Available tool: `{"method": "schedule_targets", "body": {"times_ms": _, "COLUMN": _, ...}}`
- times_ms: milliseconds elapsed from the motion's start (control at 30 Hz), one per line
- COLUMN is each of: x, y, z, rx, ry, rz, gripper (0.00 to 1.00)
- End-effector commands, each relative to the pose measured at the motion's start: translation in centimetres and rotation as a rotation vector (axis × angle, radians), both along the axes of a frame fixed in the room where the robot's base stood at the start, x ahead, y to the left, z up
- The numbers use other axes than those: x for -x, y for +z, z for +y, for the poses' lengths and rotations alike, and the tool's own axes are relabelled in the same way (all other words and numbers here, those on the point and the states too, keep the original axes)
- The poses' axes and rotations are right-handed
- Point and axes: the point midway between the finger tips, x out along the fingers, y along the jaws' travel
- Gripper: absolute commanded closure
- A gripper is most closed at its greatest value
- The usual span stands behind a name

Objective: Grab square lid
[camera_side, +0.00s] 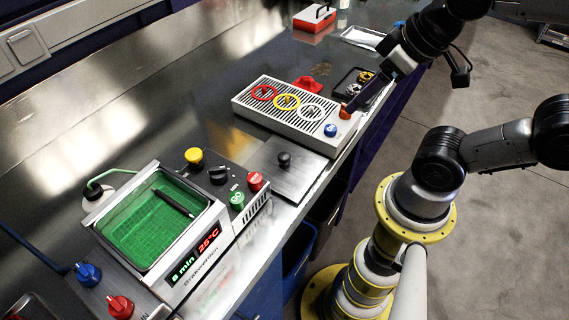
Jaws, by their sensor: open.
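The square lid (294,180) is a flat grey metal plate with a black knob (284,159) standing up at its middle. It lies on the bench near the front edge, between the green-filled bath and the white slotted box. My gripper (346,112) is open, above and to the right of the lid, by the right end of the slotted box. Its orange tips point down, apart from the lid. The gap between its fingers is too small to make out.
The bath (151,218) holds green liquid and a dark object. A control panel with a yellow button (194,156) adjoins the lid's left. The slotted box (290,112) carries colored rings. A black tray (350,85) is behind my gripper. Bare bench lies behind the lid.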

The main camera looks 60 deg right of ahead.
Motion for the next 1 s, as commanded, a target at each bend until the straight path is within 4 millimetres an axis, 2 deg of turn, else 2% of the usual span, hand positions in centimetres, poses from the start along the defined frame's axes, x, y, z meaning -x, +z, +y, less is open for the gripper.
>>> {"method": "schedule_targets", "body": {"times_ms": 267, "x": 0.1, "y": 0.0, "z": 0.0, "rx": -0.016, "ry": -0.029, "rz": 0.003, "gripper": 0.32}}
{"method": "schedule_targets", "body": {"times_ms": 367, "x": 0.4, "y": 0.1, "z": 0.0, "rx": -0.069, "ry": -0.130, "rz": 0.019, "gripper": 0.32}}
{"method": "schedule_targets", "body": {"times_ms": 467, "x": 0.0, "y": 1.4, "z": 0.0, "rx": -0.157, "ry": -0.303, "rz": 0.038, "gripper": 0.32}}
{"method": "schedule_targets", "body": {"times_ms": 667, "x": -3.4, "y": 4.0, "z": 1.8, "rx": -0.307, "ry": -0.669, "rz": 0.190, "gripper": 0.32}}
{"method": "schedule_targets", "body": {"times_ms": 800, "x": -7.1, "y": 4.6, "z": 4.4, "rx": -0.326, "ry": -0.874, "rz": 0.320, "gripper": 0.32}}
{"method": "schedule_targets", "body": {"times_ms": 900, "x": -9.1, "y": 4.1, "z": 6.5, "rx": -0.297, "ry": -0.927, "rz": 0.383, "gripper": 0.32}}
{"method": "schedule_targets", "body": {"times_ms": 1000, "x": -10.5, "y": 3.2, "z": 8.1, "rx": -0.258, "ry": -0.906, "rz": 0.423, "gripper": 0.32}}
